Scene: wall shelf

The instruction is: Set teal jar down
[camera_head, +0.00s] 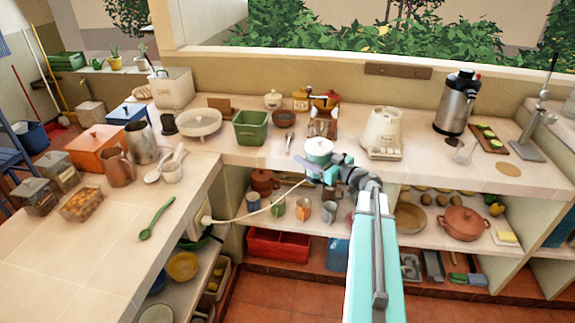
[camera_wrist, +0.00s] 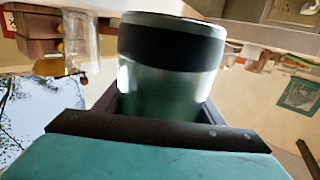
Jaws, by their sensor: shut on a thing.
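The teal jar (camera_head: 318,151) has a pale lid and is at the front edge of the back counter in the head view. In the wrist view the jar (camera_wrist: 168,85) fills the top middle, with a dark band around its green-teal body. My gripper (camera_head: 326,168) is shut on the jar, with dark fingers on both sides of it. In the wrist view the gripper (camera_wrist: 165,108) covers the jar's near end. The jar's lower part is hidden by the gripper in the head view. I cannot tell whether it touches the counter.
Behind the jar are a wood-and-glass item (camera_head: 322,122), a brown bowl (camera_head: 284,118) and a green bin (camera_head: 251,128). A cream appliance (camera_head: 384,132) stands to the right. Bare counter (camera_head: 425,165) lies right of it. Mugs (camera_head: 303,209) stand on the shelf below.

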